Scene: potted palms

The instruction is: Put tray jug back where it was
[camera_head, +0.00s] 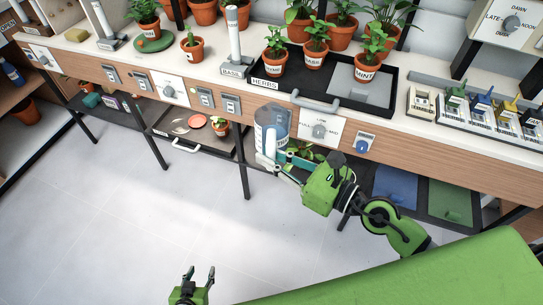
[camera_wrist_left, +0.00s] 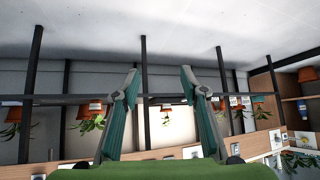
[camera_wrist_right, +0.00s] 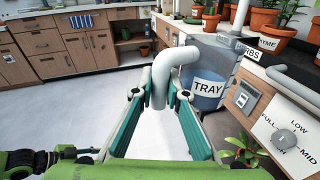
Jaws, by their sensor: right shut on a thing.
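The tray jug (camera_head: 272,122) is a clear bluish container in front of the counter edge, below the herb tray. In the right wrist view the jug (camera_wrist_right: 207,88) carries a TRAY label and has a thick pale handle (camera_wrist_right: 176,66). My right gripper (camera_wrist_right: 162,97) is shut on that handle; it also shows in the head view (camera_head: 268,162). The jug looks roughly upright. My left gripper (camera_head: 199,274) is open and empty, low over the floor; its spread fingers show in the left wrist view (camera_wrist_left: 160,82).
A black HERBS tray (camera_head: 277,83) with several potted herbs stands on the counter. A grey pipe (camera_head: 316,103) hangs over the counter edge. A LOW dial panel (camera_head: 318,133) is right of the jug. A lower shelf (camera_head: 205,140) holds a small pot. The floor (camera_head: 140,200) is clear.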

